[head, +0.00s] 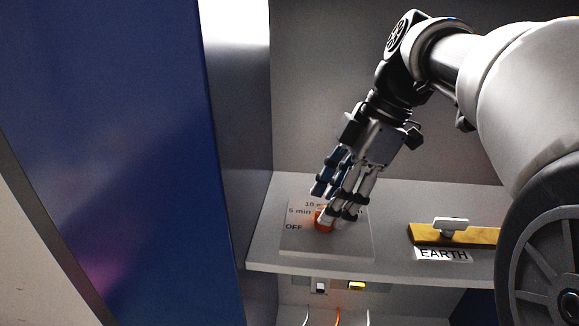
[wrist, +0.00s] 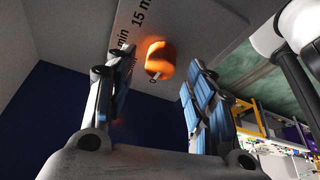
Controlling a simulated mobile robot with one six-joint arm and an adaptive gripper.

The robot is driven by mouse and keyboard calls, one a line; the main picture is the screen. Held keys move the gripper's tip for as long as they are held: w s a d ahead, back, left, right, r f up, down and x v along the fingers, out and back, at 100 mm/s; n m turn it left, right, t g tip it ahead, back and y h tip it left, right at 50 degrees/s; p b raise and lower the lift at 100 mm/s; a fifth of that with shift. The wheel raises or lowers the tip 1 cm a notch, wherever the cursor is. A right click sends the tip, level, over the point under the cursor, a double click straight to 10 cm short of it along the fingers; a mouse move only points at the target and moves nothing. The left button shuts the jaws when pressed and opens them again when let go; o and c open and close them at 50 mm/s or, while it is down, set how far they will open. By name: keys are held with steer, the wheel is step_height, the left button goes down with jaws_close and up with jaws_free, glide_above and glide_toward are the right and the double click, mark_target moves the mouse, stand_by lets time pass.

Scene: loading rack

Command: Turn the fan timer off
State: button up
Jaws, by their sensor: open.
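The fan timer is a grey plate (head: 352,246) lying on the shelf, with an orange knob (head: 323,222) and the labels "OFF" and "5 min" at its left; other labels are partly covered by my fingers. My gripper (head: 330,204) reaches down over the plate with its fingers at the knob. In the wrist view the orange knob (wrist: 160,58) shows between the two open blue-padded fingers, with a gap on each side, and a small pale mark at its lower edge. The label "15 min" shows beside it. I cannot tell which label the knob points to.
A yellow bar with a white handle (head: 451,226) and an "EARTH" label (head: 443,255) sits to the right on the same shelf. Below are a small switch (head: 320,286), a yellow-lit one (head: 356,285) and cables. A blue panel (head: 120,150) stands at the left.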

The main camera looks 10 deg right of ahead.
steer(key=v, duration=0.4)
steer(key=shift+d+f, duration=0.1)
steer(key=shift+d, duration=0.05)
steer(key=s+d, duration=0.1)
steer(key=d, duration=1)
steer(key=shift+d+f, duration=0.2)
steer(key=shift+d, duration=0.1)
steer(key=shift+s+a, duration=0.1)
steer(key=shift+s, duration=0.1)
